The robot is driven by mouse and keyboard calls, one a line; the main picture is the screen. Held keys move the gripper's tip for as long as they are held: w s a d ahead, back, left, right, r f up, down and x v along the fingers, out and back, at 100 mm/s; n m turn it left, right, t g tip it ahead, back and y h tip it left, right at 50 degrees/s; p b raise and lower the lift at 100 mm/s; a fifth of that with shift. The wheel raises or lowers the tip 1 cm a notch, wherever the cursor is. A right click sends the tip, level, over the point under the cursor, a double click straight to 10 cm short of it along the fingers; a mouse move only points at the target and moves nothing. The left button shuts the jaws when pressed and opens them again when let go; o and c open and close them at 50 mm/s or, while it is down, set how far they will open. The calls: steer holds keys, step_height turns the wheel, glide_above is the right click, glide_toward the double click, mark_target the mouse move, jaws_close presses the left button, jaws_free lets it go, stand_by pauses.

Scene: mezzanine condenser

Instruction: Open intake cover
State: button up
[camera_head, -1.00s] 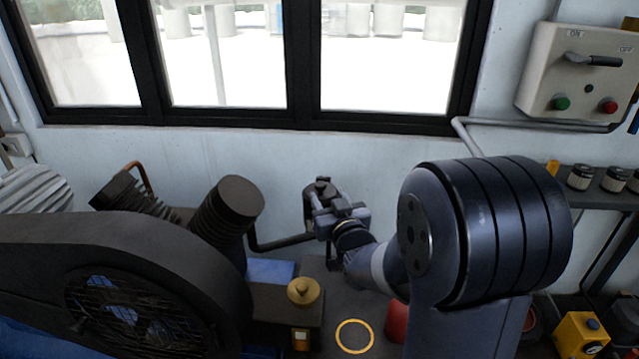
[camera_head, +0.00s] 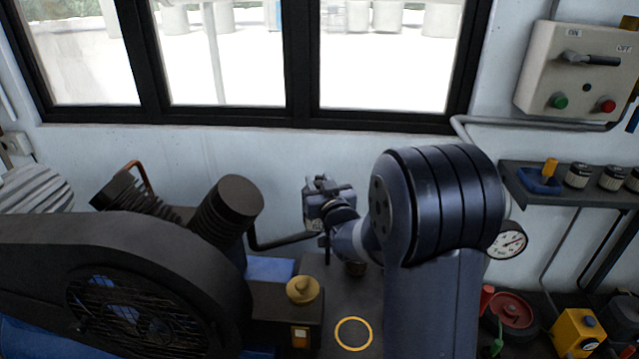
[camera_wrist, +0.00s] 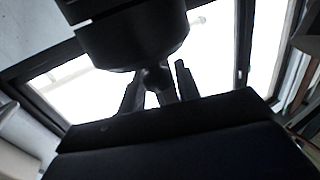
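My gripper (camera_head: 322,188) is at the end of the black pipe, in front of the wall below the window. In the wrist view a dark round housing (camera_wrist: 135,35), which looks like the intake with its cover, fills the upper middle. A small rounded knob or stem (camera_wrist: 157,76) sticks out from it towards my gripper. My two fingers (camera_wrist: 158,90) stand apart on either side of the stem, with bright gaps between. I see no clear contact. In the head view my gripper and wrist hide most of the intake, and the cover's edge cannot be made out.
The black pipe (camera_head: 285,241) runs from the compressor cylinder (camera_head: 228,208). A belt guard (camera_head: 110,235) is at left. A brass cap (camera_head: 302,290) and a yellow ring (camera_head: 353,334) are in front. A shelf (camera_head: 590,200), a gauge (camera_head: 508,240) and a switch box (camera_head: 575,75) are at right.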

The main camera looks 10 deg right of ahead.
jaws_close()
steer(key=shift+r, duration=0.1)
